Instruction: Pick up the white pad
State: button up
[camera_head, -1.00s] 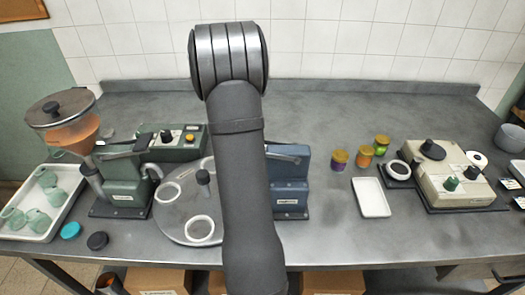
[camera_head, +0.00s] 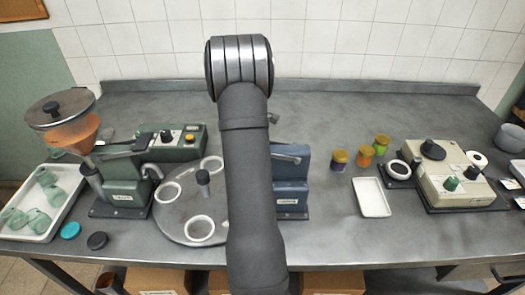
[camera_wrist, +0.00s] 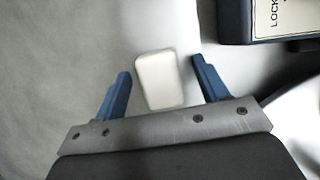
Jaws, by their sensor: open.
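The white pad (camera_wrist: 157,82) is a small rounded rectangle lying on the grey surface in the wrist view. My gripper (camera_wrist: 160,67) is open, with one blue finger to the left of the pad and one to the right. Gaps show between the pad and both fingers. Neither finger appears to touch it. How high the fingertips are above the surface is hard to tell. In the head view my arm hides the gripper, and I cannot make out the pad there.
A blue machine (camera_head: 291,183) stands close by; its labelled edge (camera_wrist: 285,20) is at the upper right of the wrist view. A round plate with white rings (camera_head: 201,237) is left of my arm. Several jars (camera_head: 365,156) and a white tray (camera_head: 371,197) are to the right.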

jog(key=shift+c, duration=0.5)
jog(key=c, duration=1)
jog(key=shift+o, duration=0.2)
jog(key=shift+r, duration=0.1)
jog(key=shift+r, duration=0.45)
jog(key=r, duration=0.2)
jog(key=d+r, duration=0.1)
jog(key=r, duration=0.1)
jog(key=shift+s, duration=0.25)
jog(key=s+d+r, duration=0.5)
jog(key=d+r, duration=0.1)
jog(key=d, duration=0.3)
jog(key=shift+s, duration=0.2)
